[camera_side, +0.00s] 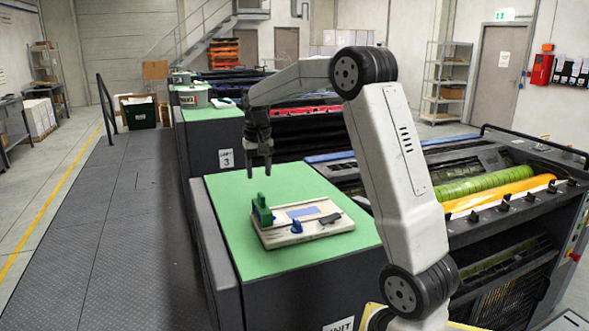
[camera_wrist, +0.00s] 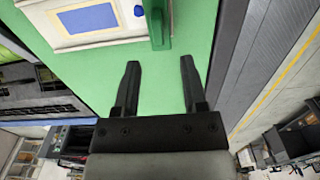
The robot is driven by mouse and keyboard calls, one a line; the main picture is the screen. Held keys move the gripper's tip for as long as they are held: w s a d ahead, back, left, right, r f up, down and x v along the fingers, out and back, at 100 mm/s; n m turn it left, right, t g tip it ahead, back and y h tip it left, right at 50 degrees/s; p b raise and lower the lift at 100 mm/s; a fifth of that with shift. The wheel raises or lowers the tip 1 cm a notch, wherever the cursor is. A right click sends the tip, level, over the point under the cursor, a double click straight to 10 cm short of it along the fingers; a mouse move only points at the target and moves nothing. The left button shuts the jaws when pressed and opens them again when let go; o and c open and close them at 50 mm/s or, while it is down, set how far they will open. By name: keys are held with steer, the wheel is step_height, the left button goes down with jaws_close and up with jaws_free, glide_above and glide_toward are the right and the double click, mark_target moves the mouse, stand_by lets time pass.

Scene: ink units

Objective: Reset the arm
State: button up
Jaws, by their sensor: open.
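My gripper (camera_side: 259,176) hangs from the arm above the green work surface (camera_side: 240,240), pointing down, behind and a little left of the pale board. In the wrist view my gripper (camera_wrist: 160,75) shows two dark fingers spread apart with only green surface between them, so it is open and empty. The pale board (camera_side: 330,230) lies on the green surface and carries a green upright block (camera_side: 262,212), a small blue piece (camera_side: 296,227), a blue-grey flat patch (camera_side: 302,212) and a dark piece (camera_side: 330,219). The board's edge also shows at the top of the wrist view (camera_wrist: 115,38).
A printing unit with green and yellow rollers (camera_side: 470,186) stands right of the green surface. The dark walkway (camera_side: 110,220) on the left is clear.

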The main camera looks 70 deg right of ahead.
stand_by(0.3)
steer(key=s+a+f+n+t, duration=0.1)
steer(key=a+f+n, duration=0.1)
steer(key=a+f, duration=0.35)
steer(key=s+a+f+n, duration=0.2)
steer(key=a+n, duration=0.1)
steer(key=a, duration=0.6)
steer(key=s+a+f+n+t, duration=0.1)
steer(key=s+a+f+n, duration=0.3)
steer(key=s+a+f, duration=0.3)
steer(key=shift+s+a+t, duration=0.3)
steer(key=shift+s+a, duration=0.85)
steer(key=shift+a, duration=0.9)
steer(key=shift+f, duration=0.1)
